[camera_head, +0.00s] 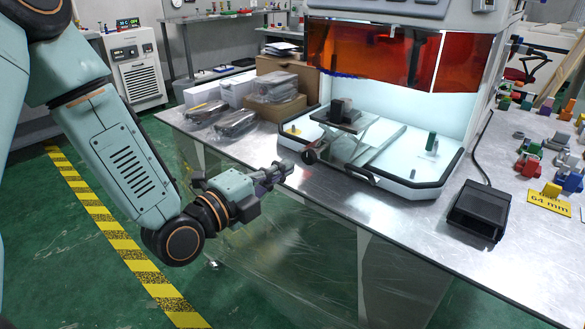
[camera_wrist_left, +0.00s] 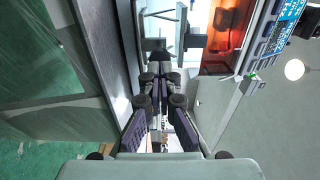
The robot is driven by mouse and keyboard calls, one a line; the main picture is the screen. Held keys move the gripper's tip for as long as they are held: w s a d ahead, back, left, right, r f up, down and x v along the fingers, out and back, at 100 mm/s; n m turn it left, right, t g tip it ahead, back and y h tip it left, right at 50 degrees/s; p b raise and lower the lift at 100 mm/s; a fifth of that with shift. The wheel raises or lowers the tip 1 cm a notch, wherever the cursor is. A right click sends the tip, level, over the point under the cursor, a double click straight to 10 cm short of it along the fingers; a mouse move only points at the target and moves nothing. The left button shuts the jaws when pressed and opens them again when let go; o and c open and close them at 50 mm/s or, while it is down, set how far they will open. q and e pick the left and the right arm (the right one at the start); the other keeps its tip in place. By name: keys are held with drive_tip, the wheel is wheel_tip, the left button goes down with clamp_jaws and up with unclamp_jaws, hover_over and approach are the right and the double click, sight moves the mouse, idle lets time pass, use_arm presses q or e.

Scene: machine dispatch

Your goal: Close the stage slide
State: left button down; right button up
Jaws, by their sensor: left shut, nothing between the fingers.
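The stage (camera_head: 343,132) stands on the machine's pale, black-rimmed base (camera_head: 425,188), under the raised orange window. It has a flat top, crossed supports and a dark block (camera_head: 340,110) on it. A dark round knob (camera_head: 309,156) shows at its front left. I cannot tell which part slides. My left gripper (camera_head: 288,169) is shut and empty, just left of the knob and over the bench's front edge; contact cannot be told. In the left wrist view its fingers (camera_wrist_left: 160,82) are together, with dark parts of the stage beyond them. My right gripper is not in view.
A black pedal-like box (camera_head: 478,210) with a cable lies on the bench right of the machine. Bagged parts (camera_head: 236,119) and cardboard boxes (camera_head: 285,105) stand left of it. Coloured blocks and a yellow "64 mm" tag (camera_head: 549,201) lie far right. The orange window (camera_head: 370,50) hangs above.

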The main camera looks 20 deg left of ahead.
sight(304, 157)
use_arm(q)
drive_tip(key=shift+b+x, duration=0.3)
drive_tip(key=shift+x, duration=1.45)
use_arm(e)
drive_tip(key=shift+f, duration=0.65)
use_arm(q)
drive_tip(key=shift+d, duration=0.1)
drive_tip(key=shift+w+d+b, duration=0.1)
drive_tip(key=shift+w+b, duration=0.2)
drive_tip(key=b+x, duration=0.1)
drive_tip(key=x, duration=1.2)
drive_tip(key=shift+w+b, duration=0.3)
drive_tip(key=shift+w, duration=0.05)
drive_tip(key=shift+w+d, duration=0.25)
drive_tip(key=shift+w, duration=0.45)
drive_tip(key=shift+r, duration=0.2)
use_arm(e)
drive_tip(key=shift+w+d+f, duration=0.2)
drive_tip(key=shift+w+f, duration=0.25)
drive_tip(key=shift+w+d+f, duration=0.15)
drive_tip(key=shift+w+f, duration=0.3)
use_arm(q)
drive_tip(key=shift+w+r, duration=0.1)
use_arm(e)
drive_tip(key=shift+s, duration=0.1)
